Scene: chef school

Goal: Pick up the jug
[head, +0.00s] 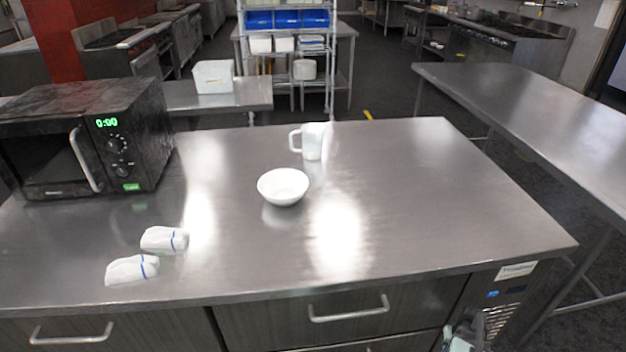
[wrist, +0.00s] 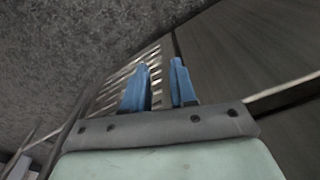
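The jug (head: 313,141) is white, with its handle on the left, and stands upright towards the back of the steel counter (head: 400,190) in the head view. My gripper (wrist: 160,82) shows in the wrist view with two blue fingers apart and nothing between them. It faces the vent grille and the dark cabinet front, below the counter top. In the head view part of my arm (head: 462,338) shows at the bottom right edge, far from the jug. The jug is not in the wrist view.
A white bowl (head: 283,186) stands in front of the jug. Two white cloth bundles (head: 164,240) with blue bands lie at the front left. A black microwave (head: 85,138) stands at the left. The counter's right side is clear. Drawer handles (head: 348,308) stick out in front.

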